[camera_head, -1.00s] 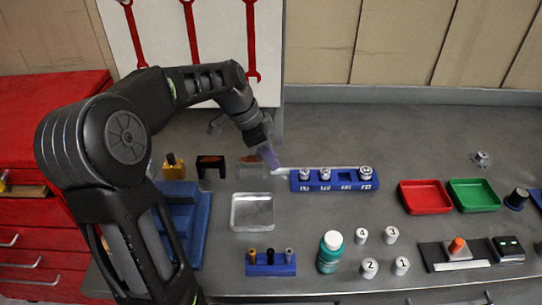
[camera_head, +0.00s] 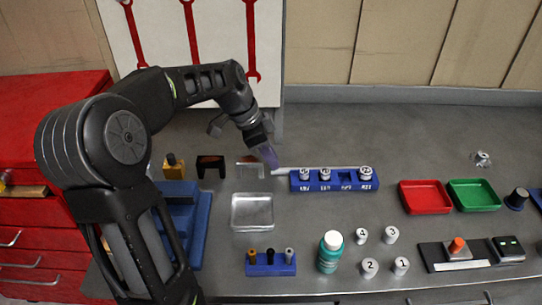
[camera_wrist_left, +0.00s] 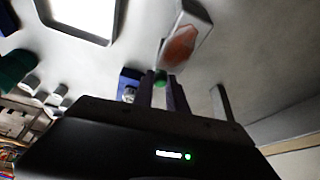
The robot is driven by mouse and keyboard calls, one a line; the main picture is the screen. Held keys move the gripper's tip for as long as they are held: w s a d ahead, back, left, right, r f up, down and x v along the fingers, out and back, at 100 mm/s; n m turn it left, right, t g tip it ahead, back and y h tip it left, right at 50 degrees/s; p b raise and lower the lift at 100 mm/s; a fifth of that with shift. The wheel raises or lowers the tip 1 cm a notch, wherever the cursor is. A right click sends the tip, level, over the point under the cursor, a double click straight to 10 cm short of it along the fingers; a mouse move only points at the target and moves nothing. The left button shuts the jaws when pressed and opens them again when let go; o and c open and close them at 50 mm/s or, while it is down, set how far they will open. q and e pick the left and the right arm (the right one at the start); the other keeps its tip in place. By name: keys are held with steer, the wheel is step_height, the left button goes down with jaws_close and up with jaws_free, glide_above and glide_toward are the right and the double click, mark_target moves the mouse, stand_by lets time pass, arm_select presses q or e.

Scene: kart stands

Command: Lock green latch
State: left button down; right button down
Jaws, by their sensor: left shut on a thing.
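The green latch (camera_wrist_left: 160,77) shows in the left wrist view as a small green tip between my left gripper's fingertips. My left gripper (camera_wrist_left: 163,90) is shut on it. In the head view the left gripper (camera_head: 268,157) points down beside the left end of the blue rack (camera_head: 334,184), near a pale bar (camera_head: 283,172). The green part cannot be made out there. A grey stand with an orange panel (camera_head: 250,166) is just left of the fingers; it also shows in the left wrist view (camera_wrist_left: 183,45). My right gripper is not in view.
A black stand (camera_head: 211,164) and a yellow block (camera_head: 173,168) are farther left. Red (camera_head: 425,197) and green (camera_head: 473,194) trays are right.

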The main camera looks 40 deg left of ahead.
mark_target(283, 169)
arm_select(q)
steer(key=shift+w+d, duration=0.9)
steer(key=shift+d, duration=0.3)
steer(key=c, duration=1.3)
jaws_free()
steer(key=v, duration=0.8)
steer(key=shift+b, duration=0.3)
steer(key=shift+f, duration=0.15)
